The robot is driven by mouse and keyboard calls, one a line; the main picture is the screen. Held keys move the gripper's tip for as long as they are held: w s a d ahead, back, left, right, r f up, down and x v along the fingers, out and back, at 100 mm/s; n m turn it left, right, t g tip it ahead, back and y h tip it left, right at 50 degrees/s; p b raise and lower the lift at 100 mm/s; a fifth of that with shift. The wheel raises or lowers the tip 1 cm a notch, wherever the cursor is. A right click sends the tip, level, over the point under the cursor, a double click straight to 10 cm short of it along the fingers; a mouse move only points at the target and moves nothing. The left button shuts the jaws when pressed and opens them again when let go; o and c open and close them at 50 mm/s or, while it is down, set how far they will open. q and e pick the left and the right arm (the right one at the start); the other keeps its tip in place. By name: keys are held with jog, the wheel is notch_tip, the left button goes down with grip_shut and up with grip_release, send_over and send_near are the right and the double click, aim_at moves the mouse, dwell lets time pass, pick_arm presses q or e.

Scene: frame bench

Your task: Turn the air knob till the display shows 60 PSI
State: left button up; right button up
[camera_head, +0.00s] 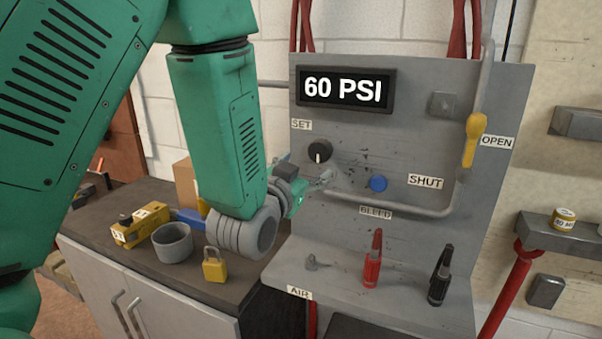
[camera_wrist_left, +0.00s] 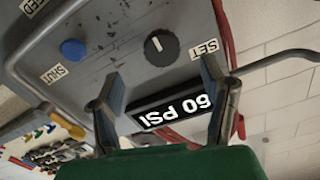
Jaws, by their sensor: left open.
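The display (camera_head: 345,89) at the top of the grey panel reads 60 PSI; it shows upside down in the left wrist view (camera_wrist_left: 172,110). The black knob (camera_head: 319,151) sits below it by the SET label, its white mark pointing down in the head view. The knob also shows in the left wrist view (camera_wrist_left: 158,44), ahead of the two fingers. My left gripper (camera_head: 308,189) is open, below the knob in the head view. Its fingers (camera_wrist_left: 159,78) are apart with nothing between them, and the knob stands clear of them. My right gripper is not in view.
A blue button (camera_head: 378,183) sits right of my gripper. A yellow lever (camera_head: 473,140) and a bent pipe are farther right. Red (camera_head: 373,262) and black (camera_head: 440,278) clamps stand on the panel's ledge. A padlock (camera_head: 214,266) and a grey cup (camera_head: 172,243) are on the bench.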

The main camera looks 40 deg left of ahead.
pick_arm(q)
jog(key=shift+v, duration=1.15)
jog(key=s+d+f+g+h+b, duration=0.1)
jog(key=s+f+g, duration=0.2)
jog(key=f, duration=0.7)
jog(key=s+d+f+g+h+b, duration=0.1)
jog(key=s+f+g+b, duration=0.15)
jog(key=f, duration=0.75)
jog(key=s+d+f+g+h+b, duration=0.1)
jog(key=s+d+f+g, duration=0.15)
jog(key=f, duration=0.75)
jog(key=s+d+f+g+h+b, duration=0.1)
jog(key=s+f+g, duration=0.7)
jog(key=s+f, duration=0.9)
jog(key=s+d+b, duration=0.1)
jog(key=s, duration=0.2)
jog(key=shift+s+f+g, duration=0.2)
jog(key=shift+f+g, duration=0.05)
jog(key=shift+g, duration=0.05)
